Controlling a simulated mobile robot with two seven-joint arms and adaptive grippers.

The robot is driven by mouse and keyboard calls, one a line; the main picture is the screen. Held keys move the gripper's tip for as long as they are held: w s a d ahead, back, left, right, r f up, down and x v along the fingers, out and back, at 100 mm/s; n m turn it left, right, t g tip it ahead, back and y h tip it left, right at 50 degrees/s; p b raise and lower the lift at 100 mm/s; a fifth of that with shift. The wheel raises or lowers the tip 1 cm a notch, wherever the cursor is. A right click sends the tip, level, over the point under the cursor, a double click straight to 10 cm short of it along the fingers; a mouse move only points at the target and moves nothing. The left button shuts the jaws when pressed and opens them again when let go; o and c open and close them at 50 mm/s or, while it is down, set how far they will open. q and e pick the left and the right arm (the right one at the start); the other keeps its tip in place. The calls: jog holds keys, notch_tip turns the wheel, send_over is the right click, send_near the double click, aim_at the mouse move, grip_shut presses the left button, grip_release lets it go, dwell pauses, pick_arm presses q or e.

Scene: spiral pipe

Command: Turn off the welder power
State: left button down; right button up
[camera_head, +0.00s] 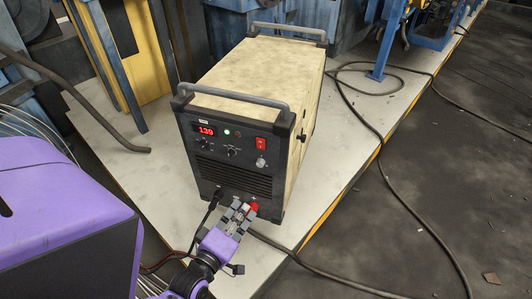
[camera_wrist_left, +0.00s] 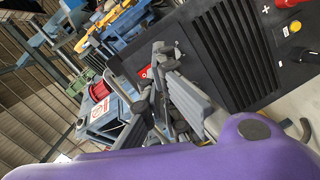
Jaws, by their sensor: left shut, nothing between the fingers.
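The welder (camera_head: 262,80) is a cream box with a black front panel. Its display (camera_head: 205,130) glows red with digits, and a green light (camera_head: 227,132) is lit. The red power switch (camera_head: 261,143) is at the panel's upper right. My right gripper is out of view.
The welder stands on a pale platform (camera_head: 330,165) with a yellow edge. Dark cables (camera_head: 375,130) run along its right side and across the floor. Two knobs (camera_head: 232,152) and a vent grille (camera_head: 235,178) are on the panel. A handle (camera_head: 235,98) crosses its top.

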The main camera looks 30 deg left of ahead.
pick_arm(q)
jog(key=w+a+r+n+t+y+b, duration=0.1)
jog(key=w+a+r+n+t+y, duration=0.1)
jog(key=w+a+r+n, duration=0.2)
jog(key=shift+w+n+y, duration=0.2)
jog(key=shift+n+y, duration=0.1)
jog(key=shift+n, duration=0.6)
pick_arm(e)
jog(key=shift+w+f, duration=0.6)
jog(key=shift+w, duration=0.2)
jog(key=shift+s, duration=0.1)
pick_arm(q)
jog(key=p, duration=0.1)
send_near(260, 143)
jog(key=x, duration=0.5)
jog(key=shift+w, duration=0.15)
jog(key=shift+x, duration=0.8)
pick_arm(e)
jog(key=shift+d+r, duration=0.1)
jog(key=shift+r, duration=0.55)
pick_arm(q)
jog(key=shift+f, duration=0.1)
